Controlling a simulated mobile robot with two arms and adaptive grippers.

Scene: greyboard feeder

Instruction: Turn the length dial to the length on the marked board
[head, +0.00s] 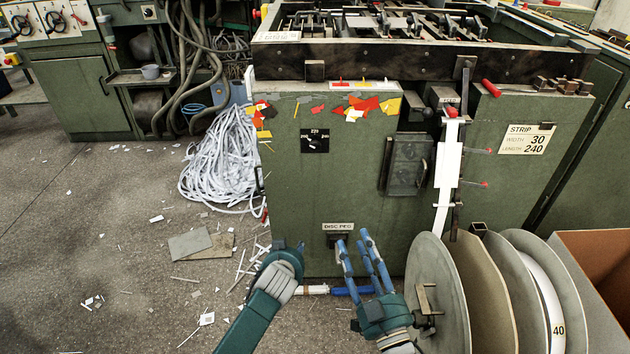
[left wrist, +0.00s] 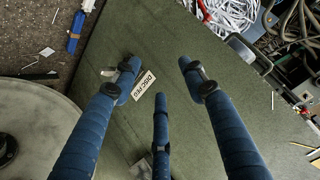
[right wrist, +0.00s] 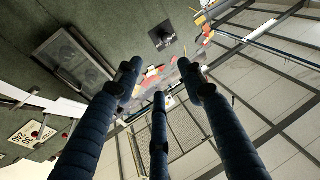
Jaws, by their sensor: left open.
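The length dial (head: 315,140) is a small black plate on the green cabinet front, with 220 readable at its top; its pointer setting is too small to tell. It also shows in the right wrist view (right wrist: 163,35). The marked board (head: 526,139) reads STRIP, WIDTH 30, LENGTH 240. My right gripper (head: 353,242) is below and right of the dial, fingers up, spread and empty, apart from it; its fingers also show in the right wrist view (right wrist: 161,72). My left gripper (left wrist: 157,75) is open and empty by the DISC PEG label (left wrist: 145,84); its fingers are unclear in the head view.
Large discs (head: 436,290) and a cardboard box (head: 600,262) stand at the lower right. A white strip (head: 447,165) hangs down the cabinet front beside a vented panel (head: 408,163). Paper strips (head: 220,160) heap at the cabinet's left. Scraps litter the floor.

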